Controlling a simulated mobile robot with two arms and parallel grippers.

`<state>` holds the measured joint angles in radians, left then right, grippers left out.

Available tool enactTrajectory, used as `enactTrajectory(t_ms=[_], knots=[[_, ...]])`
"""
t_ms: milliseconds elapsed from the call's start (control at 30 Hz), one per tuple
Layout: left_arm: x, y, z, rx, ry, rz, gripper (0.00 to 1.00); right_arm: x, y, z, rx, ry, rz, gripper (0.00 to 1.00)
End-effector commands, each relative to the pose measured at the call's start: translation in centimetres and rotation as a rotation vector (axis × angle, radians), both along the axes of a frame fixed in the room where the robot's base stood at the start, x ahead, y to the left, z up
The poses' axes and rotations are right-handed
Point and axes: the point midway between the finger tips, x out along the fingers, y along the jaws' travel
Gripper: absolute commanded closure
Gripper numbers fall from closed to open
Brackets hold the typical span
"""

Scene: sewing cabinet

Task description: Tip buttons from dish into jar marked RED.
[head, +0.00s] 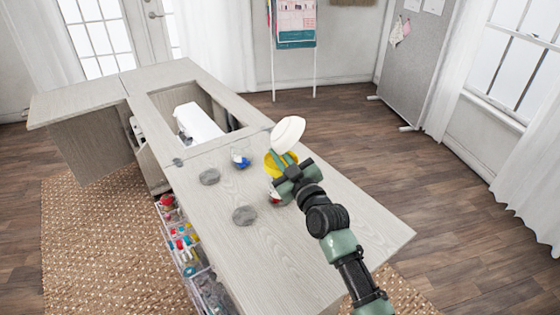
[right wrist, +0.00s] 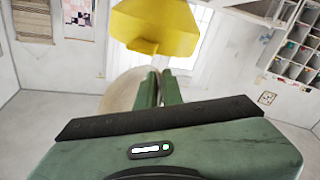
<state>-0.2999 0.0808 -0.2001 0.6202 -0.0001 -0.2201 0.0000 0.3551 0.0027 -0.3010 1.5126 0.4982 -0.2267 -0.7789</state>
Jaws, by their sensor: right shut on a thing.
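My right gripper (head: 287,169) is shut on the white dish (head: 288,132), which is held steeply tilted above the table. In the right wrist view the fingers (right wrist: 158,88) are closed and the pale dish (right wrist: 123,91) shows behind them. No buttons can be made out in the dish. A jar with red (head: 273,197) stands just beneath the right gripper, mostly hidden by it. A yellow, funnel-like piece (head: 272,167) sits beside the gripper; it also shows in the right wrist view (right wrist: 155,27). How it meets the jar is hidden. My left gripper is not in view.
A clear jar with blue (head: 240,160) stands left of the gripper. Grey round discs (head: 209,177) (head: 244,215) lie on the tabletop (head: 310,262). A white sewing machine (head: 197,122) sits in the cabinet opening. The table's right end is clear.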

Motion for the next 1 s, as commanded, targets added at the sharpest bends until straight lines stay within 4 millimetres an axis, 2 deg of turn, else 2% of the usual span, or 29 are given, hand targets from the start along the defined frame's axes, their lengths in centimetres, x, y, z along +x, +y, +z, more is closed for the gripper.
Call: enactTrajectory(t_ms=[1000], knots=[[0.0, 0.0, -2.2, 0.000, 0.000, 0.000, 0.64, 0.3, 0.3, -0.2, 0.137, -0.016, -0.005, 1.00]])
